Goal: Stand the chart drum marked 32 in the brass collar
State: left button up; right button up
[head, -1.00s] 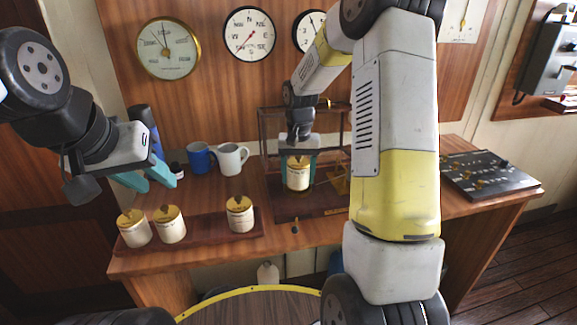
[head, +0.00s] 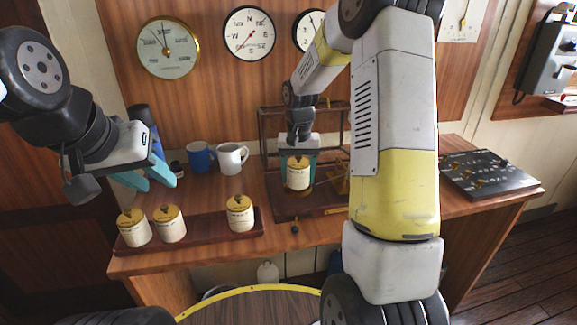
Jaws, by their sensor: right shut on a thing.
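A cream chart drum (head: 298,177) with a brass top is held upright in my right gripper (head: 299,163), which is shut on it. It is at the brown stand (head: 292,208); its marking is too small to read. The brass collar is not clearly seen; the drum may hide it. Three similar drums stand in a wooden rack: two at the left (head: 134,230) (head: 170,224) and one at the right (head: 240,215). My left gripper (head: 152,182) is open and empty above the desk, behind the rack's left end.
The wooden rack (head: 200,237) lies along the desk's front left. A blue mug (head: 200,158) and a white mug (head: 231,158) stand at the back. A dark frame rises behind the held drum. A control panel (head: 489,174) is at the right.

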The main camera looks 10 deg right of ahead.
jog(key=shift+f, duration=0.45)
jog(key=o, duration=1.3)
jog(key=shift+r, duration=5.5)
jog(key=s+r+n+t, duration=0.1)
jog(key=s+r+t, duration=0.1)
jog(key=s, duration=0.6)
jog(key=s+a+r+n+t+y, duration=0.1)
jog(key=s+r, duration=0.3)
jog(key=s, duration=0.4)
jog(key=s+a+r+n+t+y, duration=0.1)
jog(key=s+r+t, duration=0.2)
jog(key=s, duration=0.5)
jog(key=shift+s+a+r, duration=0.1)
jog(key=shift+s+r, duration=0.05)
jog(key=shift+r, duration=0.1)
